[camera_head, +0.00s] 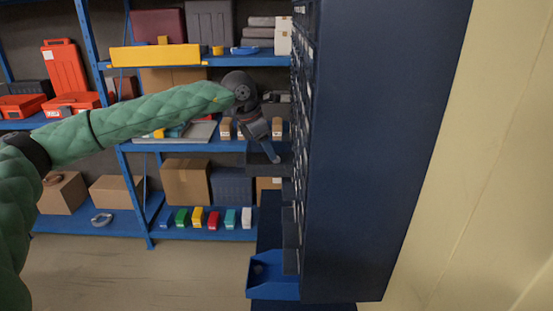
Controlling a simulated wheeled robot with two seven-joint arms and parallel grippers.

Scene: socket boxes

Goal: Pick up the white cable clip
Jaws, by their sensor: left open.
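I cannot make out a white cable clip in this view. My left arm, in a green sleeve, reaches in from the left. Its gripper (270,154) points down beside the left face of the dark blue cabinet (385,150). The gripper is open, and I see nothing held in it. Its fingertips are over or at a dark open drawer (262,170) that sticks out of the cabinet. The inside of that drawer is mostly hidden from here. My right gripper is not in view.
A blue open bin (272,292) sticks out low on the cabinet. Blue shelving (205,235) behind holds cardboard boxes (186,181), small coloured boxes (198,216) and red cases (64,68). A pale wall (490,180) stands at right. The floor (150,280) at lower left is clear.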

